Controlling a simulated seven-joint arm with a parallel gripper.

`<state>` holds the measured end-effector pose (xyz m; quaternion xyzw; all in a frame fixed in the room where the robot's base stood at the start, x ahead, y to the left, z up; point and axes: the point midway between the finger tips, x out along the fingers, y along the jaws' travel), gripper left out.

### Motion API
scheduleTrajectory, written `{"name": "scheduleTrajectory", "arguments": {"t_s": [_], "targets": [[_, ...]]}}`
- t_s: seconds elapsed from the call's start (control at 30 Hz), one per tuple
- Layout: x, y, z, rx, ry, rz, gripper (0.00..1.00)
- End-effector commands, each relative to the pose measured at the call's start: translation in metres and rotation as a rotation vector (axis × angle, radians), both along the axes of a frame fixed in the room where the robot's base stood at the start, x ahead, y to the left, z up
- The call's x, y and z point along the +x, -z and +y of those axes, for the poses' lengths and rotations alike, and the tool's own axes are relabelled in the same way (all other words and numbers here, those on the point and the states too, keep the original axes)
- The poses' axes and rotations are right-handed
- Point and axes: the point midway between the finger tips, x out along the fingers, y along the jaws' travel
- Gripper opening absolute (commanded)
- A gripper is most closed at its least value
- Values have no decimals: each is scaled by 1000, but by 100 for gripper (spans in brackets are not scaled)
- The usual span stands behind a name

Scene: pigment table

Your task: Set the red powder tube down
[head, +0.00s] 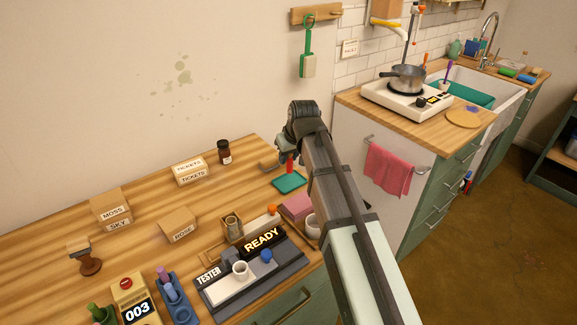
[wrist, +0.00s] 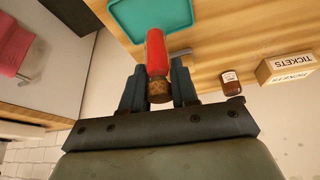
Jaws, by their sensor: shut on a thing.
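My gripper (wrist: 158,85) is shut on the red powder tube (wrist: 156,52), near its brown cork-like end. In the head view the red tube (head: 290,165) shows below my gripper (head: 287,155), over or very near a small teal tray (head: 289,183). The tray also shows in the wrist view (wrist: 178,14), beyond the tube's red end. I cannot tell whether the tube touches the tray. My arm hides part of the area to the right.
A dark jar (head: 224,152) and a TICKETS box (head: 190,172) stand to the left. The READY tester (head: 262,240) is nearer. Bare wood lies left of the tray.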

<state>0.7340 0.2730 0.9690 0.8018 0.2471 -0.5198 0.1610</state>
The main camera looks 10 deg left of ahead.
Motion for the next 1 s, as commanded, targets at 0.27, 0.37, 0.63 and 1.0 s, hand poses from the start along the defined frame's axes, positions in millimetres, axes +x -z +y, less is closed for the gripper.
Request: {"name": "scheduleTrajectory", "arguments": {"t_s": [0.27, 0.37, 0.63, 1.0], "targets": [[-1, 24, 0, 0, 0, 1, 0], [0, 34, 0, 1, 0, 1, 0], [0, 38, 0, 1, -1, -1, 0], [0, 41, 0, 0, -1, 0, 45]]}}
